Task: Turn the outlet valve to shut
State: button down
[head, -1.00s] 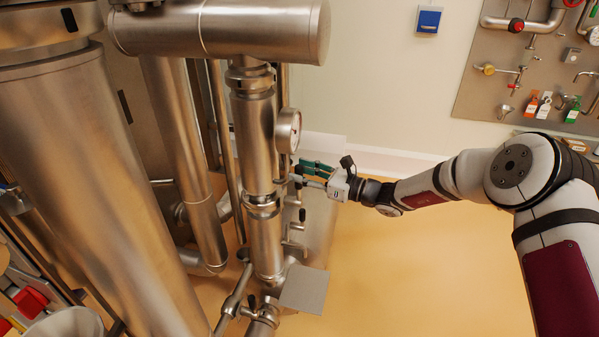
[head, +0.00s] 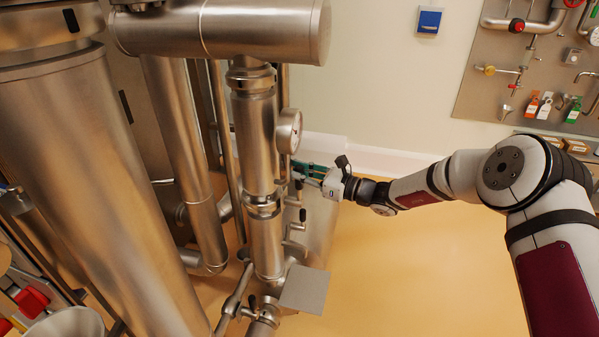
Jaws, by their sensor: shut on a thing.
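The vertical steel pipe (head: 266,245) carries a valve joint with a clamp ring (head: 262,204) about halfway down. A short grey valve handle (head: 297,179) sticks out from its right side. My gripper (head: 304,172) comes in from the right, with green fingers around the handle's outer end. The fingers are shut on the handle, though the contact is small and partly hidden by the handle and pipe. The exact angle of the handle is hard to read.
A round gauge (head: 289,131) sits just above my gripper. Another lever with a dark grip (head: 302,215) hangs just below. A flat steel plate (head: 305,289) juts out lower down. A large steel vessel (head: 95,190) fills the left. The floor at right is clear.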

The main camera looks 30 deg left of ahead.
jog(key=s+d+f+n+g+y, duration=0.1)
jog(key=s+f+n, duration=0.4)
jog(key=n, duration=0.6)
jog(key=s+d+f+n+g, duration=0.1)
jog(key=s+f+n+g, duration=0.2)
jog(key=s+f+n, duration=0.2)
jog(key=shift+s+d+f+n+g+y, duration=0.4)
jog(key=shift+f+n, duration=1.15)
jog(key=shift+n, duration=1.55)
jog(key=c, duration=1.5)
grip_release()
jog(key=shift+f, duration=0.15)
jog(key=shift+o, duration=0.2)
jog(key=shift+w, duration=0.1)
